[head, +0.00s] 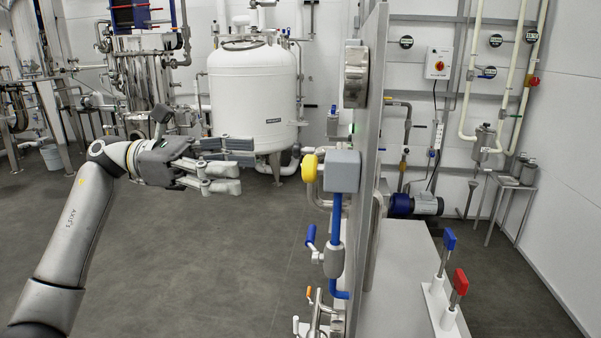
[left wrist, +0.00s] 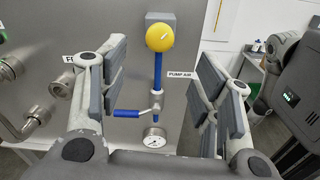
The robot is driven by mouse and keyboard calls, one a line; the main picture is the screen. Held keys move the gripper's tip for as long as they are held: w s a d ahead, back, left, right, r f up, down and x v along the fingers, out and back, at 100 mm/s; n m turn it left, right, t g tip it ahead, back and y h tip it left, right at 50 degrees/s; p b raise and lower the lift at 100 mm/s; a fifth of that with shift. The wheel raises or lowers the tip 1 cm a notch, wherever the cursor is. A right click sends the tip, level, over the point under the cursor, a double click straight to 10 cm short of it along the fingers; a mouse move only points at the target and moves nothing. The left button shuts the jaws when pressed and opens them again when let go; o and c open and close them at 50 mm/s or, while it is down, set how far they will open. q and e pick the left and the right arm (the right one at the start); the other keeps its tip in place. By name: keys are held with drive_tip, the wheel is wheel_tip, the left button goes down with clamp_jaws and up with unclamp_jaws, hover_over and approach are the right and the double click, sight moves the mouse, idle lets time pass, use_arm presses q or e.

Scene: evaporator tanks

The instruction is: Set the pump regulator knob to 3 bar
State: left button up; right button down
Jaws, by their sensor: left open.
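The yellow regulator knob (head: 309,168) sticks out to the left from a grey box (head: 342,170) on the steel panel. In the left wrist view the yellow knob (left wrist: 161,38) faces me, above a blue pipe and beside a "PUMP AIR" label (left wrist: 179,73). A small mark shows on its face, but I cannot read the setting. My left gripper (head: 246,168) is open and empty, left of the knob and apart from it at about its height. In the left wrist view the knob appears between the spread fingers. My right gripper is not in view.
Below the knob are a blue-handled valve (left wrist: 127,113) and a round gauge (left wrist: 154,138); its reading is too small. The steel panel (head: 372,120) stands edge-on. A white tank (head: 252,90) stands behind. Blue and red levers (head: 449,240) are at right. Floor left of the panel is clear.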

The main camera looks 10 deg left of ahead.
sight(313, 169)
use_arm(q)
drive_tip(key=d+p, duration=0.3)
drive_tip(key=d, duration=0.7)
drive_tip(key=shift+d, duration=0.25)
drive_tip(key=c, duration=1)
drive_tip(key=shift+c, duration=0.2)
